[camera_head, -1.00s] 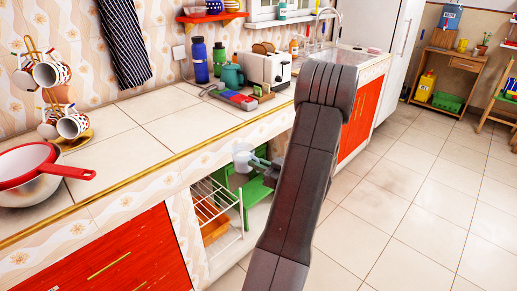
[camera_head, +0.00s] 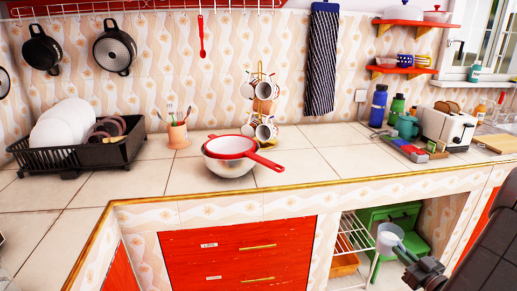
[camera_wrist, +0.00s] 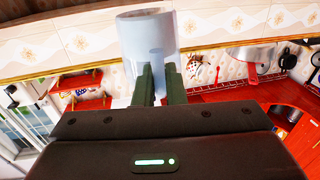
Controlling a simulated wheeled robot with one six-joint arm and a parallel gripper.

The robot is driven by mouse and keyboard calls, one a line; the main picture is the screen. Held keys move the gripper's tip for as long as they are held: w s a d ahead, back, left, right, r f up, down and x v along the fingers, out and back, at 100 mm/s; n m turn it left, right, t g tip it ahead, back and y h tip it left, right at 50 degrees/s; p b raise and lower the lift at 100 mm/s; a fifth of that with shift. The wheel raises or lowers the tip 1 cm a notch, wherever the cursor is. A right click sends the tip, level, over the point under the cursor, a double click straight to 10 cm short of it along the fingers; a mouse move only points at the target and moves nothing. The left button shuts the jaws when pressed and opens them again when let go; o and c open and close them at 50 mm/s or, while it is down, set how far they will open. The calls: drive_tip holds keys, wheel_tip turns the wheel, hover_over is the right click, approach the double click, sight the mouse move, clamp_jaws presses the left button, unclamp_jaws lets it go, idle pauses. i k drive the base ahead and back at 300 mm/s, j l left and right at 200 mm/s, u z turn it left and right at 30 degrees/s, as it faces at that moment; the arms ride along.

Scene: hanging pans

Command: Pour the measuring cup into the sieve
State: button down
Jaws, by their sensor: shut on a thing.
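The red sieve (camera_head: 230,146) rests in a metal mixing bowl (camera_head: 229,167) on the counter, its red handle pointing right toward the counter's front edge. My gripper (camera_head: 403,252) is shut on the white measuring cup (camera_head: 390,235), low in front of the counter and well right of the sieve. In the wrist view the dark fingers of my gripper (camera_wrist: 158,85) close on the cup (camera_wrist: 147,38), which fills the top middle. The cup's contents cannot be made out.
A mug tree (camera_head: 263,105) and a utensil pot (camera_head: 177,134) stand behind the sieve. A black dish rack (camera_head: 90,150) with plates is at left. A toaster (camera_head: 450,127) and bottles are at right. The counter's gold front edge (camera_head: 330,186) lies between cup and sieve.

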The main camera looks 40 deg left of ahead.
sight(228, 146)
drive_tip(key=k+u, duration=0.2)
drive_tip(key=u, duration=1.45)
drive_tip(key=l+u, duration=0.5)
drive_tip(key=l, duration=1.15)
